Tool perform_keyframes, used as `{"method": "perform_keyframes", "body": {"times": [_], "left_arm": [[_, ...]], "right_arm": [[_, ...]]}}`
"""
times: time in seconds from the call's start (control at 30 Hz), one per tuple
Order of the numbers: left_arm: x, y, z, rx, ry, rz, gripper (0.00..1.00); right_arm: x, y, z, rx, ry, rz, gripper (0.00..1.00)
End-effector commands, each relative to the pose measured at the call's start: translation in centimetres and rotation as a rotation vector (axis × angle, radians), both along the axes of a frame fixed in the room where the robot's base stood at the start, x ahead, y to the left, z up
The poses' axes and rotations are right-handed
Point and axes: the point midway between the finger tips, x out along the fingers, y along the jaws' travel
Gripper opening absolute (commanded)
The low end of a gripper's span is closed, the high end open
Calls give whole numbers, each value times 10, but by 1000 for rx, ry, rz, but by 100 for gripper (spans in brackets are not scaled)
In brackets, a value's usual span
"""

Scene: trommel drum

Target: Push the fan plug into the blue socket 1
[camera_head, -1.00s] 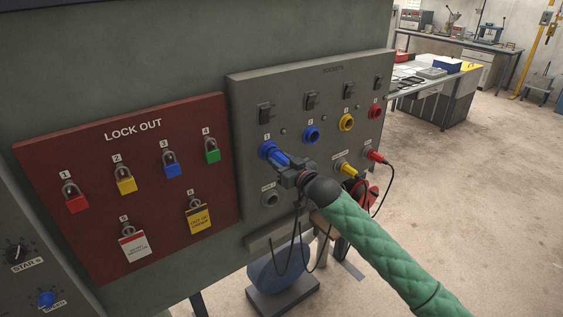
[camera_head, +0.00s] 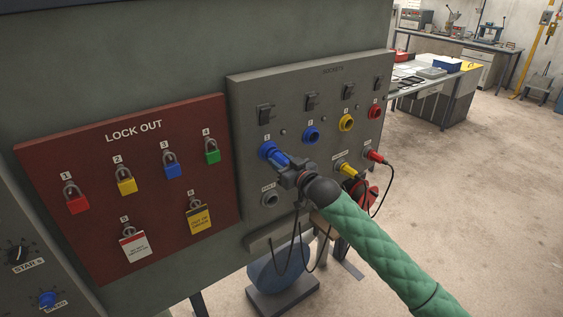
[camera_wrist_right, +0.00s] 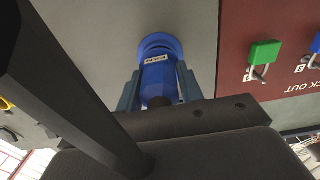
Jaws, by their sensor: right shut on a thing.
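The blue fan plug (camera_head: 283,158) is at the blue socket 1 (camera_head: 266,149) on the grey sockets panel. My right gripper (camera_head: 290,168) is shut on the plug, its arm in a green sleeve coming in from the lower right. In the right wrist view the plug (camera_wrist_right: 157,72) shows a label reading FAN between the two fingers (camera_wrist_right: 157,88). Its front end meets the blue socket ring (camera_wrist_right: 158,43) with no clear gap; how deep it sits I cannot tell. A dark cable hangs below the gripper. My left gripper is out of view.
Blue socket 2 (camera_head: 311,135), a yellow socket (camera_head: 346,122) and a red socket (camera_head: 375,112) are free to the right. Below them a yellow plug (camera_head: 346,169) and a red plug (camera_head: 374,156) sit in holders. The red lock out board (camera_head: 100,230) with padlocks is at left.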

Motion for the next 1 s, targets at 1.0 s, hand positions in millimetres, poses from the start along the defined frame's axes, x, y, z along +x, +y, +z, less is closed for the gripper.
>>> {"method": "perform_keyframes", "body": {"times": [1.0], "left_arm": [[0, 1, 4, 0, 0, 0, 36]], "right_arm": [[0, 0, 0, 1, -1, 0, 1]]}}
